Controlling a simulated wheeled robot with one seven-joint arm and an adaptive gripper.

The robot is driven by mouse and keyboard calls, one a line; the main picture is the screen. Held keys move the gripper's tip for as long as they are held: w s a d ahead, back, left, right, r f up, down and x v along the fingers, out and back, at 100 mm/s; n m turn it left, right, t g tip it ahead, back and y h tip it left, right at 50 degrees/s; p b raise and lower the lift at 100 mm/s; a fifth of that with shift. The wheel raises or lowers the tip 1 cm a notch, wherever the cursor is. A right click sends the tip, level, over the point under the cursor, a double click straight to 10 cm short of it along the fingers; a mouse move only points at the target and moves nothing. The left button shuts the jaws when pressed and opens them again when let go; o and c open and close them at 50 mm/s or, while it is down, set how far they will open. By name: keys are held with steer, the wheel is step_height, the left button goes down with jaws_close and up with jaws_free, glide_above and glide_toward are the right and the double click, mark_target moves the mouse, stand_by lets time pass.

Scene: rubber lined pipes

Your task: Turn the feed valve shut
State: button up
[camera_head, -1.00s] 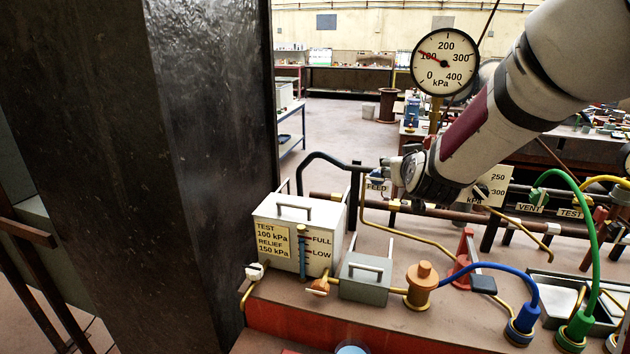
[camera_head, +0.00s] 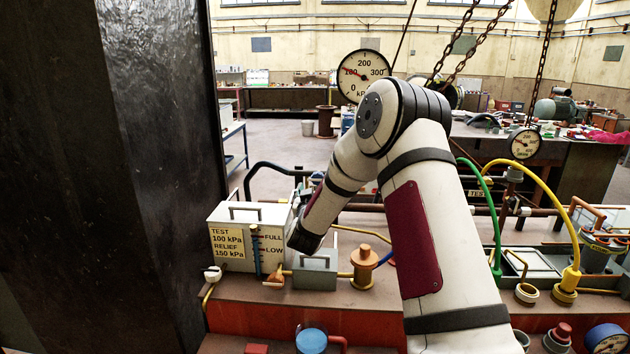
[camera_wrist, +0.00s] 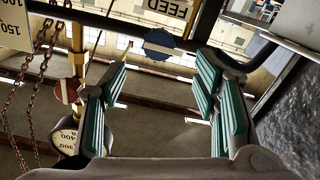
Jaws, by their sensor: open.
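The upside-down FEED label (camera_wrist: 167,8) shows at the top of the wrist view. Just below it is a round blue part (camera_wrist: 158,44) with a pale bar across it; it may be the feed valve's handle, but I cannot be sure. My gripper (camera_wrist: 160,78) is open, with green ribbed pads on its two fingers. Nothing is between the pads. The blue part appears beyond the fingertips, near the middle of the gap. In the head view my arm hides the feed valve and its label, and the gripper itself does not show.
A pale box with TEST and RELIEF labels (camera_head: 231,243) stands left of my wrist. A big dark column (camera_head: 160,120) fills the left side. A pressure gauge (camera_head: 363,76) stands behind my arm. A red disc (camera_wrist: 65,91) and hanging chains (camera_wrist: 39,80) show beside the left finger.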

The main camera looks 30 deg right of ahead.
steer(key=x, duration=0.8)
steer(key=shift+w+d, duration=0.25)
steer(key=shift+d, duration=0.05)
steer(key=shift+c, duration=0.2)
steer(key=c, duration=1.1)
